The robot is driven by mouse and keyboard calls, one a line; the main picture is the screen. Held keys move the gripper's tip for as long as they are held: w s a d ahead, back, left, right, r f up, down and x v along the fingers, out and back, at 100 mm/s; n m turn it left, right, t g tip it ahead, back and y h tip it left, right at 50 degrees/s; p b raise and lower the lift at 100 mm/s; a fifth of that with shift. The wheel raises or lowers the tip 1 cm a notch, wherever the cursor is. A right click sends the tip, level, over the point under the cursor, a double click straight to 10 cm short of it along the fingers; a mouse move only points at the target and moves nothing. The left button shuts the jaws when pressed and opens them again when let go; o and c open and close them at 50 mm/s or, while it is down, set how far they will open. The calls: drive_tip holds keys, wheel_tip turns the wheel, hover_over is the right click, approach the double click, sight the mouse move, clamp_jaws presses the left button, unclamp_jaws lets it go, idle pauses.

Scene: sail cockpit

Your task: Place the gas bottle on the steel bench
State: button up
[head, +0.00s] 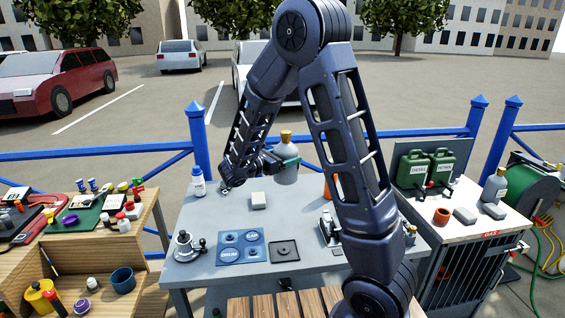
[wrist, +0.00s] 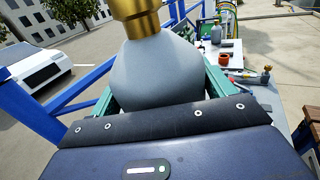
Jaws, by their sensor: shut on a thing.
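A grey gas bottle (head: 286,173) with a brass top is upright in my gripper (head: 283,162). In the wrist view the bottle (wrist: 155,75) fills the space between the green fingers, which are shut on its body. The steel bench (head: 210,215) is the grey table in the middle of the head view. The bottle appears at the bench's back edge; its exact height above the top is hard to tell. My arm hides part of the bench's right side.
On the bench are a white bottle (head: 198,183), a light block (head: 259,200), a blue marked mat (head: 241,247), a dark square plate (head: 284,251) and a clamp-like device (head: 187,246). A second grey bottle (head: 494,187) stands on the gas locker (head: 459,228) at right, near green canisters (head: 412,170).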

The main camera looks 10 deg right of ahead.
drive_tip(key=shift+w+d+r, duration=0.1)
drive_tip(key=shift+w+r, duration=0.05)
drive_tip(key=shift+w, duration=0.05)
drive_tip(key=w+d+f+n+t+y, duration=0.2)
drive_tip(key=w+d+f+t, duration=0.1)
drive_tip(key=w, duration=0.4)
drive_tip(key=w+d+f+n+t+y, duration=0.2)
drive_tip(key=w+d+n+t, duration=0.15)
drive_tip(key=w, duration=0.35)
drive_tip(key=w+d+f+n+t+y, duration=0.2)
drive_tip(key=w+d+f+y, duration=0.4)
drive_tip(key=f, duration=0.5)
drive_tip(key=shift+w+d+n+y, duration=0.4)
drive_tip(key=shift+w+n, duration=0.45)
drive_tip(key=shift+w, duration=0.2)
drive_tip(key=shift+a+t, duration=0.1)
drive_tip(key=shift+t, duration=0.15)
